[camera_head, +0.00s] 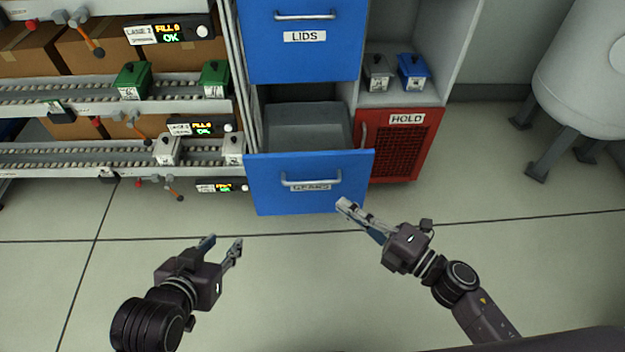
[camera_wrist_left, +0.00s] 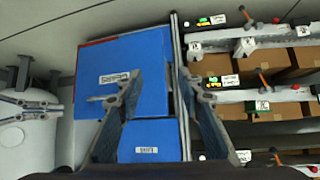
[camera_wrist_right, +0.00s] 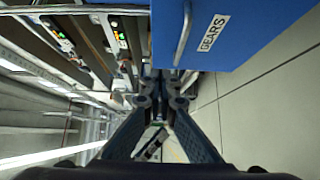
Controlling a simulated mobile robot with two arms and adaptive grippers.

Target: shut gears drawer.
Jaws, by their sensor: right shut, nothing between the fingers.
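The gears drawer (camera_head: 260,195) is blue with a silver bar handle (camera_head: 311,182). It stands pulled out below the lids drawer (camera_head: 304,50), and its grey inside (camera_head: 310,125) shows from above. Its front and label also show in the right wrist view (camera_wrist_right: 245,30). My right gripper (camera_head: 345,208) is shut and empty, just in front of the drawer's right lower part; I cannot tell whether it touches. My left gripper (camera_head: 222,241) is open and empty, in front of and below the drawer's left side. Its parted fingers show in the left wrist view (camera_wrist_left: 165,90).
A red HOLD cage (camera_head: 405,150) stands right of the drawer, with a grey and a blue box (camera_head: 413,72) on the shelf above. Roller lanes (camera_head: 90,155) with boxes lie to the left. A white tank (camera_head: 590,75) stands far right. The floor in front is clear.

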